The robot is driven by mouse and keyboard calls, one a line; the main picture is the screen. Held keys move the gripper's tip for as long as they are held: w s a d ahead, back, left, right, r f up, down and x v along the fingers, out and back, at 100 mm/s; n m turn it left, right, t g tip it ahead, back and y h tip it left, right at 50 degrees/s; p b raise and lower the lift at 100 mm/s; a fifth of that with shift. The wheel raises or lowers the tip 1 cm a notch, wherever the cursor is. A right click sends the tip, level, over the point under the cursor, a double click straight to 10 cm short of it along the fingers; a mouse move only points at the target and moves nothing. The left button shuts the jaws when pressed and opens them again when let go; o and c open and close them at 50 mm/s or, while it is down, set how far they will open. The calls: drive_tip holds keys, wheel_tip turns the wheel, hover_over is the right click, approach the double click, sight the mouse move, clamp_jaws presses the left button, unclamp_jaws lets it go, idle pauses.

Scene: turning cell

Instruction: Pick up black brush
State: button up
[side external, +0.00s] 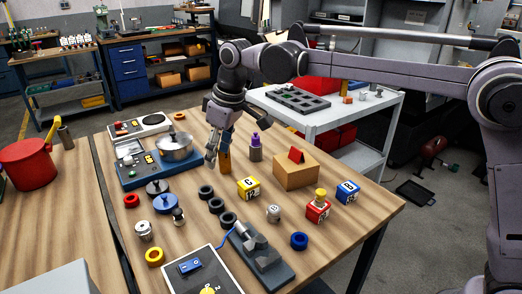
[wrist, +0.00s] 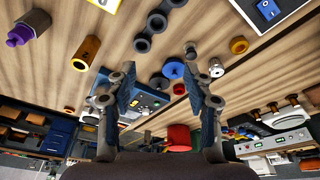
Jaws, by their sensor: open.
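I cannot make out a black brush for certain in either view. My gripper (side external: 213,152) is over the wooden table, pointing down, beside a brass cylinder (side external: 226,162). In the wrist view my gripper (wrist: 162,75) has its two fingers apart with nothing held between them. The brass cylinder (wrist: 86,53) stands outside the fingers on the left there. A small dark piece with a light top (side external: 178,216) stands on the table left of the black rings; I cannot tell what it is.
A vise (side external: 262,258) is at the front. Some bare wood lies between them.

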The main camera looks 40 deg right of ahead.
sight(177, 210)
drive_tip(key=w+a+f+n+g, duration=0.1)
drive_tip(key=w+a+f+n, duration=0.15)
drive_tip(key=a+f, duration=0.55)
drive_tip(key=shift+w+a+f, duration=0.3)
drive_tip(key=shift+a+f, duration=0.25)
drive_tip(key=shift+f, duration=0.9)
drive_tip(key=shift+w+a+f, duration=0.3)
drive_tip(key=shift+a+f, duration=0.25)
drive_tip(key=shift+f, duration=0.95)
drive_tip(key=shift+w+a+f, duration=0.3)
drive_tip(key=shift+a+f, duration=0.25)
drive_tip(key=shift+f, duration=0.9)
clamp_jaws()
